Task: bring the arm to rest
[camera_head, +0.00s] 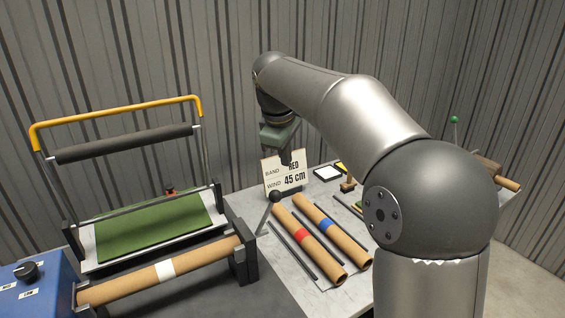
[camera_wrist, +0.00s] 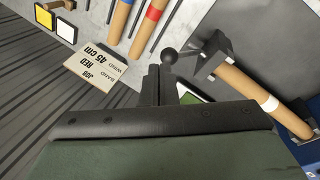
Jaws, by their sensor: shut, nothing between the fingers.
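I cannot tell from these views how far the fingers are from the sign.
Tubes with a red band (camera_head: 301,234) and a blue band (camera_head: 326,225) lie on the bench. A black-knobbed lever (camera_head: 275,196) stands beside them. Left is a winder with a white-banded tube (camera_head: 165,268), green turf (camera_head: 150,228) and a yellow handle (camera_head: 115,118). A blue control box (camera_head: 38,285) is front left.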

